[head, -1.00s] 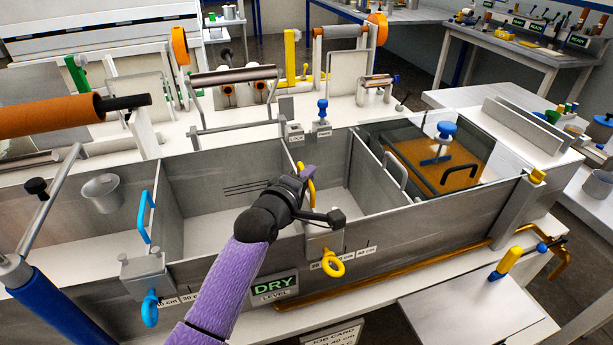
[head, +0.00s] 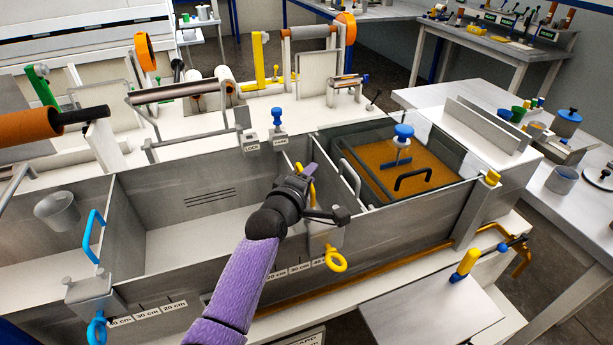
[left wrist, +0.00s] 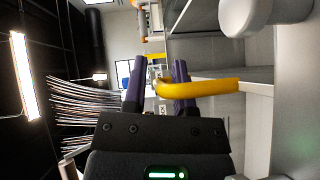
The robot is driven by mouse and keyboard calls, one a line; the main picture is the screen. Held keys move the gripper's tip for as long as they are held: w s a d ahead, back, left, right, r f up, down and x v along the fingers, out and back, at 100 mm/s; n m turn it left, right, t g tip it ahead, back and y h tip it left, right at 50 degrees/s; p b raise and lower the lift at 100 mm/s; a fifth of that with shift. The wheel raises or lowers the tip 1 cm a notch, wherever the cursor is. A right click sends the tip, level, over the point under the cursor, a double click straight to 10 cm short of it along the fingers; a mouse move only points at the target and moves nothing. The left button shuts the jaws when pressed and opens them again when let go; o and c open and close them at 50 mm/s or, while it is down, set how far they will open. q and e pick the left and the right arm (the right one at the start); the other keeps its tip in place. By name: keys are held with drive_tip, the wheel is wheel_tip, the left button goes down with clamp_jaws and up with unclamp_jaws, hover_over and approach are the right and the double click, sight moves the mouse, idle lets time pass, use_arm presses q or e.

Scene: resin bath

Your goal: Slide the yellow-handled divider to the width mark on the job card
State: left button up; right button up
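The yellow-handled divider stands upright across the bath, its yellow handle (head: 312,187) largely covered by my left gripper (head: 308,178) in the head view. In the left wrist view the purple fingers (left wrist: 160,84) lie either side of the end of the yellow handle (left wrist: 215,86); I take them as shut on it. My right gripper is out of view.
A fixed-looking wall and the amber resin section (head: 420,165) are close to the divider's right. The blue-handled divider (head: 88,236) stands far left, with open bath floor (head: 190,238) between.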

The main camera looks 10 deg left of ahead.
use_arm(q)
drive_tip(key=shift+o, duration=0.6)
drive_tip(key=shift+a, duration=0.1)
drive_tip(key=shift+s, duration=0.1)
drive_tip(key=shift+s+r+p, duration=0.1)
drive_tip(key=shift+s+p, duration=0.2)
drive_tip(key=shift+s, duration=0.05)
drive_tip(key=p+v, duration=0.2)
drive_tip(key=v, duration=0.7)
drive_tip(key=shift+p, duration=0.35)
drive_tip(key=shift+s, duration=0.1)
